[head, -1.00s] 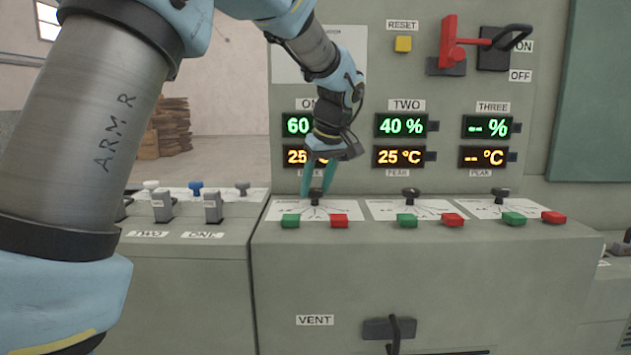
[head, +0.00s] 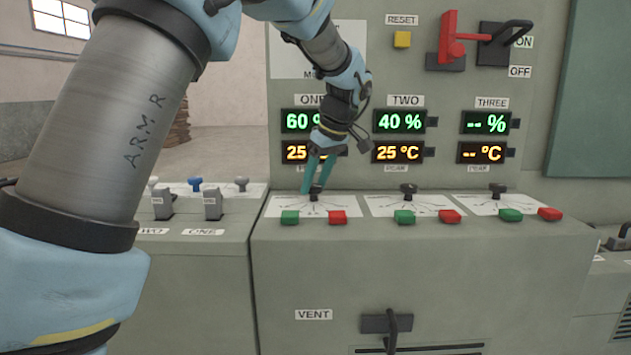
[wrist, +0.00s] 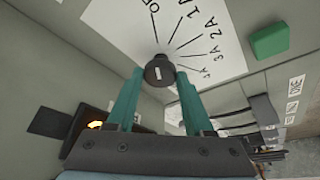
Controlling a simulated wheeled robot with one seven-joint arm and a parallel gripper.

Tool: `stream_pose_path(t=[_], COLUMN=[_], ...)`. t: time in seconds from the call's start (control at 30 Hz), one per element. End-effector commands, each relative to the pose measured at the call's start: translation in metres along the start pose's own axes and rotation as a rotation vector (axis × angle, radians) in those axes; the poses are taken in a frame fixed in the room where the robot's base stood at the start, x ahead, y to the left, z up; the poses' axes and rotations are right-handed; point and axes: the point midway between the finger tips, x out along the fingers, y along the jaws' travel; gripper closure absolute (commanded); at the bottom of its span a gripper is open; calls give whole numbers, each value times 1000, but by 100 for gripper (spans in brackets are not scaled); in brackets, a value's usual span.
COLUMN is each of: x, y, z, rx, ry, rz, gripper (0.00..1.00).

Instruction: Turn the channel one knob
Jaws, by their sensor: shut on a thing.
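The channel one knob (head: 315,193) is a small black knob on a white dial plate (head: 279,208), below the ONE displays in the head view. My gripper (head: 316,184) comes down on it from above with teal fingers. In the wrist view the knob (wrist: 160,71) sits between the two fingertips (wrist: 160,76), and the fingers are shut on it. Dial marks reading 1A, 2A and 3A show beside it. The ONE displays (head: 300,121) read 60 and 25, partly hidden by my wrist.
A green button (head: 290,217) and a red button (head: 337,217) sit just in front of the knob. The channel two knob (head: 408,190) stands to the right. Several levers (head: 213,205) stand on the panel at left. A red handle (head: 449,40) is at upper right.

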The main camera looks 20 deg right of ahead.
Motion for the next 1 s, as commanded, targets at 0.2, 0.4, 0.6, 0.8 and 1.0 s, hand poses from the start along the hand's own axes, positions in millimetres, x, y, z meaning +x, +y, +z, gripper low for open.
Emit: stream_pose_path(t=[0.2, 0.4, 0.6, 0.8, 1.0], x=[0, 0, -4, -33, -73], y=[0, 0, 0, 1, 1], z=[0, 0, 0, 0, 0], rx=[-1, 0, 0, 0, 0], ry=[0, 0, 0, 1, 0], rz=[2, 1, 2, 5, 5], gripper=[28, 19, 19, 19, 19])
